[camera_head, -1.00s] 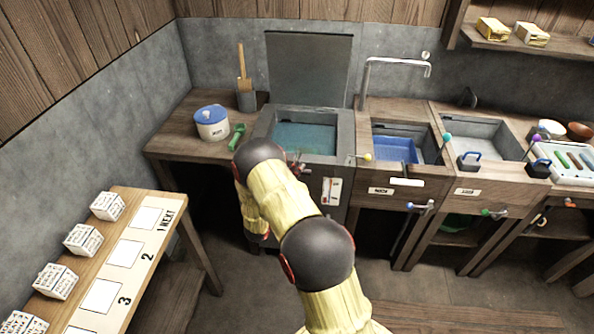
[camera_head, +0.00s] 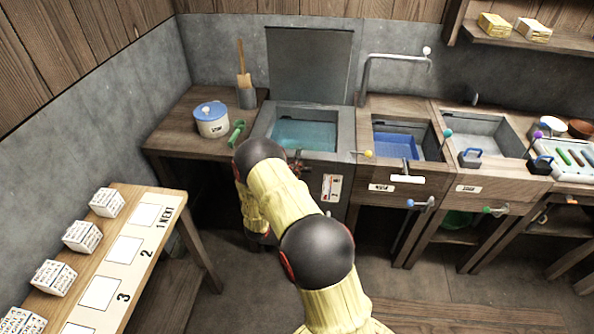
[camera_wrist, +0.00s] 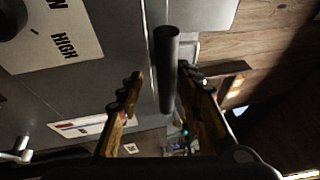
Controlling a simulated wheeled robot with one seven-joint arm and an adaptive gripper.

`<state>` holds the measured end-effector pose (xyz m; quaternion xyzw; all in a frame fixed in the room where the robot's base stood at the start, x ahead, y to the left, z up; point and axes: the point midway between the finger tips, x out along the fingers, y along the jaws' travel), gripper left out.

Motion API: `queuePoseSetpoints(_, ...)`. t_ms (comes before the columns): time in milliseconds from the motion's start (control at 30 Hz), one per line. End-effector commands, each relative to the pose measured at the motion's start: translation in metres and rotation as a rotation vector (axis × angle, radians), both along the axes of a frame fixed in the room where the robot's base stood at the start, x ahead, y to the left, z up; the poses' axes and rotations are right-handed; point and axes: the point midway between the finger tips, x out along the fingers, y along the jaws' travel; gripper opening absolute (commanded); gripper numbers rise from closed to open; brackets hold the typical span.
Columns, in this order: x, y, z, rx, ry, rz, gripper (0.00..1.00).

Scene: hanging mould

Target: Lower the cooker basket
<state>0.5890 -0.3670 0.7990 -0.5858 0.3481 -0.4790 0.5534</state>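The cooker (camera_head: 258,128) is the grey metal unit at the back, with its lid (camera_head: 310,65) standing open and teal liquid (camera_head: 305,134) inside. I cannot clearly make out a basket in it. My gripper (camera_head: 300,168) is at the cooker's front, partly hidden behind my arm. In the wrist view my gripper (camera_wrist: 166,100) has its two yellow fingers apart. A dark cylindrical bar (camera_wrist: 167,68) runs between them, with a visible gap at the left finger. I cannot tell whether the right finger touches it. A plate marked HIGH (camera_wrist: 62,35) is at upper left.
A blue-lidded pot (camera_head: 211,120) and a green-handled tool (camera_head: 236,133) stand left of the cooker. A side table (camera_head: 180,208) with several patterned cubes is at left.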

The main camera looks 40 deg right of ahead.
Motion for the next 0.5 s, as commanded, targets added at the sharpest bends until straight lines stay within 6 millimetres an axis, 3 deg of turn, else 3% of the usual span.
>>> queuePoseSetpoints(267, 0.0, 0.002, 0.001, -0.002, -0.003, 0.0, 0.36)
queuePoseSetpoints(500, -0.008, 0.032, -0.004, -0.002, 0.0, 0.003, 0.36)
